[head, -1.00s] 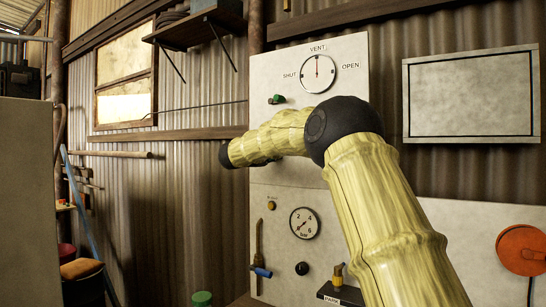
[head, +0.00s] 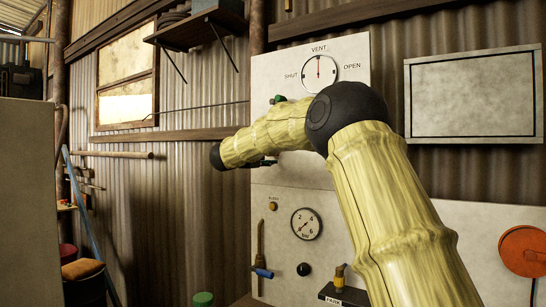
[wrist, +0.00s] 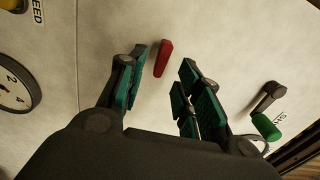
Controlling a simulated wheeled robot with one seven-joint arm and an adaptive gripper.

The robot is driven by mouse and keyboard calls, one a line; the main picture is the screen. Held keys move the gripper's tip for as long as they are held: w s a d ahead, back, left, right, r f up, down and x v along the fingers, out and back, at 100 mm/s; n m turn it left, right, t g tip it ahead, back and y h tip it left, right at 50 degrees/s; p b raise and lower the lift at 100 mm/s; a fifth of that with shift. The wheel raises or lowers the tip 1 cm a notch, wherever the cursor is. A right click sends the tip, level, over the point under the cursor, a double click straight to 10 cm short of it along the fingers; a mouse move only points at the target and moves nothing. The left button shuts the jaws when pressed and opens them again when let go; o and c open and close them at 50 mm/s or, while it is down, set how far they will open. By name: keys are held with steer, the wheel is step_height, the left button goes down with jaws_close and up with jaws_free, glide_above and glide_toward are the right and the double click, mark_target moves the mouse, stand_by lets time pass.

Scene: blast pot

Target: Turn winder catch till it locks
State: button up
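A small red lever (wrist: 163,58), which looks like the catch, stands on the pale panel in the wrist view. My gripper (wrist: 157,76) is open, with its teal-padded fingers on either side of the line to the lever. The lever shows just beyond the fingertips, between them, apparently not gripped. A crank with a green handle (wrist: 266,127) is to the right of the fingers; its green knob also shows above my arm in the head view (head: 279,99). The red lever is hidden behind my arm in the head view.
The panel (head: 345,189) carries a SHUT/VENT/OPEN dial (head: 319,72) with its pointer at VENT. Lower are a pressure gauge (head: 306,224), a black knob (head: 304,269), a blue-handled valve (head: 262,272) and a yellow-topped fitting (head: 340,276). An orange reel (head: 524,251) is at right.

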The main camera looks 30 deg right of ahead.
steer(key=v, duration=0.8)
steer(key=shift+r, duration=0.1)
